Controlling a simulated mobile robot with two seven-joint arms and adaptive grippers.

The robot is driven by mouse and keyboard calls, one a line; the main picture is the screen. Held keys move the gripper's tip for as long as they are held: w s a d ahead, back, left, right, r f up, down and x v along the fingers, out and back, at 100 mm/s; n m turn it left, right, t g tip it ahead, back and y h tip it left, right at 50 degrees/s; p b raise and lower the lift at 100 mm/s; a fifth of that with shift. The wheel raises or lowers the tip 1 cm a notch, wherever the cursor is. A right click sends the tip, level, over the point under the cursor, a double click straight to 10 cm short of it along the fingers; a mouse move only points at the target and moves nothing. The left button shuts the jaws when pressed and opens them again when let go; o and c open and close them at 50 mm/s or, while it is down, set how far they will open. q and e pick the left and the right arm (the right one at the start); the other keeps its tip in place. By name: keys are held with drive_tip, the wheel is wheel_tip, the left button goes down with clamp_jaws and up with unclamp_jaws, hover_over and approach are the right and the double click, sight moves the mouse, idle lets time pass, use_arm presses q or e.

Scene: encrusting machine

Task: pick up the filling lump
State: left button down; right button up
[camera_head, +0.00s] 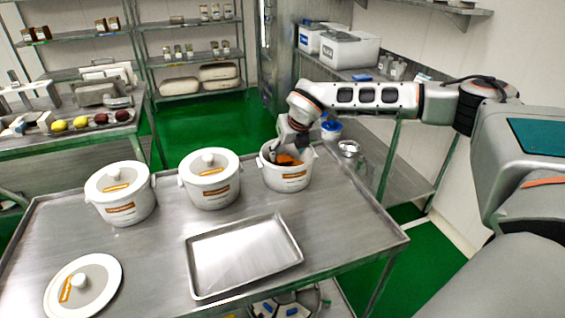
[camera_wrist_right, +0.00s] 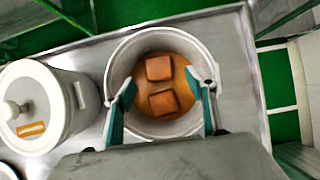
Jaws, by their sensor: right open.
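Two brown, block-shaped filling lumps lie in an open white pot (camera_head: 286,183). In the right wrist view one lump (camera_wrist_right: 158,68) is nearer the far wall and the other lump (camera_wrist_right: 164,103) is nearer my wrist, on an orange-brown pot bottom. My right gripper (camera_wrist_right: 160,86) is open above the pot, with its teal fingers apart on either side of the lumps and nothing between them visibly held. In the head view the right gripper (camera_head: 283,150) points down into the pot and partly hides its inside. My left gripper is not in view.
Two lidded pots (camera_head: 209,180) (camera_head: 121,195) stand left of the open pot. An empty metal tray (camera_head: 243,257) and a loose lid (camera_head: 83,287) lie nearer on the steel table (camera_head: 335,222). A small metal bowl (camera_head: 348,148) is on the right.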

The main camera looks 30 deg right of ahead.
sight(284, 158)
drive_tip(key=x, duration=0.5)
drive_tip(key=shift+w, duration=0.15)
drive_tip(key=shift+r, duration=0.1)
drive_tip(key=c, duration=1.2)
drive_tip(key=shift+r, duration=0.1)
drive_tip(key=shift+c, duration=0.2)
